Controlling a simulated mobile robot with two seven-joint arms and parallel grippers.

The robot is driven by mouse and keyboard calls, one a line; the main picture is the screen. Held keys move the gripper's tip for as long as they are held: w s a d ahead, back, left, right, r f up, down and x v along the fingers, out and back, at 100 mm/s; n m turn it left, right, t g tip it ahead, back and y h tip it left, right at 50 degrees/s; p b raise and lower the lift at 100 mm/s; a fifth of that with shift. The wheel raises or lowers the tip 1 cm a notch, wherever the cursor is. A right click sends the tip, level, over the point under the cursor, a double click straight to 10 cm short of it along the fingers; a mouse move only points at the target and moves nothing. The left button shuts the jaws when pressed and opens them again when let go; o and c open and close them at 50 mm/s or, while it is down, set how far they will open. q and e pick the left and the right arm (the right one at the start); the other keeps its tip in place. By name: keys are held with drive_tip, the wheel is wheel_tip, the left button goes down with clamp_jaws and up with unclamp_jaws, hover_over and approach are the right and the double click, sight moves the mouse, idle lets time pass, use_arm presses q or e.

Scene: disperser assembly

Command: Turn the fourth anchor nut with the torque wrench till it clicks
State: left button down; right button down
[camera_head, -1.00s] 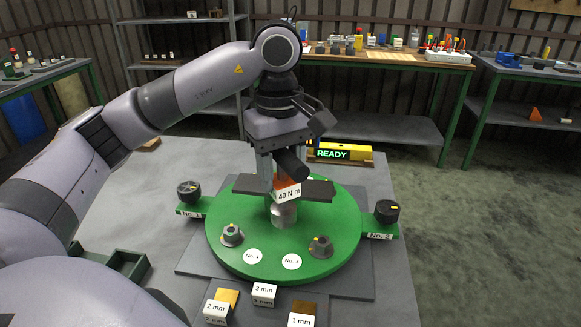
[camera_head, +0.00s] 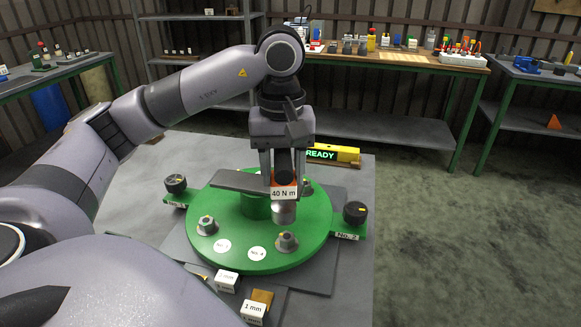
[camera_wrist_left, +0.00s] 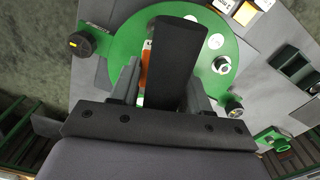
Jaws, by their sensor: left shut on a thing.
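My left gripper (camera_head: 284,176) is shut on the torque wrench, with its orange part and "40 N m" label (camera_head: 284,193) showing between the fingers. The wrench's silver socket (camera_head: 284,213) points down and appears above and behind the fourth anchor nut (camera_head: 287,242), apart from it in the picture. That nut stands on the green disc (camera_head: 225,259) beside the "No. 4" label (camera_head: 257,254). In the left wrist view the wrench's black handle (camera_wrist_left: 174,65) hides part of the disc (camera_wrist_left: 125,45). My right gripper is not in view.
Another nut (camera_head: 207,225) stands by the "No. 1" disc label. Black knobs stand at left (camera_head: 176,184) and right (camera_head: 355,212). A dark flat bar (camera_head: 238,181) lies above the disc. A yellow box (camera_head: 348,154) with a "READY" display is behind. Labelled spacer blocks (camera_head: 253,311) lie in front.

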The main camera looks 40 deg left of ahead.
sight(285, 192)
use_arm(q)
drive_tip(key=shift+w+d+r, duration=0.1)
drive_tip(key=shift+d, duration=0.1)
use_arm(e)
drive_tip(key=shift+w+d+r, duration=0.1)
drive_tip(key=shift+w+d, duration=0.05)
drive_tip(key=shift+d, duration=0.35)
use_arm(q)
wheel_tip(285, 192, down, 2)
drive_tip(key=n, duration=0.5)
drive_tip(key=shift+f, duration=0.2)
drive_tip(key=n+p, duration=0.1)
drive_tip(key=n, duration=0.5)
drive_tip(key=shift+f+n+p, duration=0.2)
drive_tip(key=shift+n+p, duration=0.1)
drive_tip(key=shift+p, duration=0.05)
drive_tip(key=shift+f+n, duration=0.25)
drive_tip(key=shift+n, duration=0.75)
drive_tip(key=n, duration=0.2)
drive_tip(key=n+b, duration=0.1)
drive_tip(key=n, duration=0.1)
drive_tip(key=shift+s+f, duration=0.15)
drive_tip(key=shift+s, duration=0.05)
drive_tip(key=n, duration=0.6)
drive_tip(key=shift+d+f+n, duration=0.1)
drive_tip(key=shift+f+n, duration=0.05)
drive_tip(key=shift+n, duration=0.25)
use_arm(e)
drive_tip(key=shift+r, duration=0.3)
